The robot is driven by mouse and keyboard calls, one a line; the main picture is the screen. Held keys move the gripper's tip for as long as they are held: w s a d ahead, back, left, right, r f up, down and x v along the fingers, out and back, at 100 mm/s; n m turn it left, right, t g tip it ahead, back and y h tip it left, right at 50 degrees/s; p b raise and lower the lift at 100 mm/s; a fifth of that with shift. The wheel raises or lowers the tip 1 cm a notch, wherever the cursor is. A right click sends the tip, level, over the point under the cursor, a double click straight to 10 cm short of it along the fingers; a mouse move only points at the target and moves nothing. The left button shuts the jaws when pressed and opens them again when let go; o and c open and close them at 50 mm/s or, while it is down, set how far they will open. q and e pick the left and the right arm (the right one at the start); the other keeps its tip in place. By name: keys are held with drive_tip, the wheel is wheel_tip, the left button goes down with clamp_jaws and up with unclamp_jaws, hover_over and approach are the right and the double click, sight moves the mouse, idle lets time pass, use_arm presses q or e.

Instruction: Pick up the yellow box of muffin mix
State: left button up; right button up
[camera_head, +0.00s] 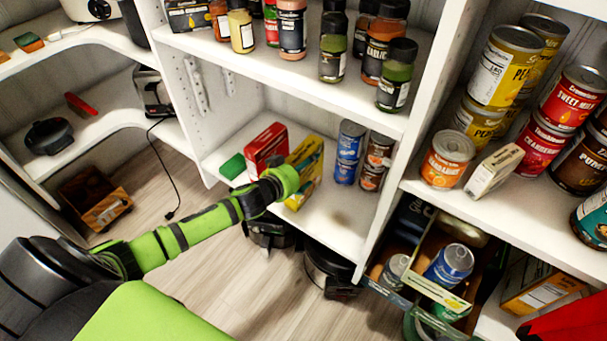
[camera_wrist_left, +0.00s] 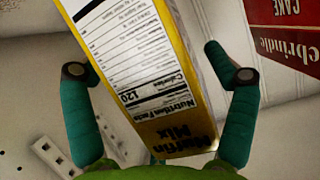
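The yellow box of muffin mix (camera_head: 311,171) stands on the middle shelf, right of a red box (camera_head: 267,146). In the head view my left gripper (camera_head: 284,181) is in front of the yellow box and covers part of it. In the left wrist view the yellow box (camera_wrist_left: 150,60), with its white nutrition panel and "Muffin Mix" lettering, lies between the two spread teal fingers of my left gripper (camera_wrist_left: 160,74). A gap shows between the box and the right finger; the left finger is close to the box edge. My right gripper is not in view.
A small green box (camera_head: 232,166) lies left of the red box. Blue cans (camera_head: 348,153) and orange-labelled cans (camera_head: 376,161) stand to the right on the same shelf. A shelf with spice jars (camera_head: 292,28) is above. The front right of the shelf is clear.

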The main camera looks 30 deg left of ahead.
use_arm(q)
drive_tip(key=c, duration=1.1)
drive_tip(key=shift+r, duration=0.2)
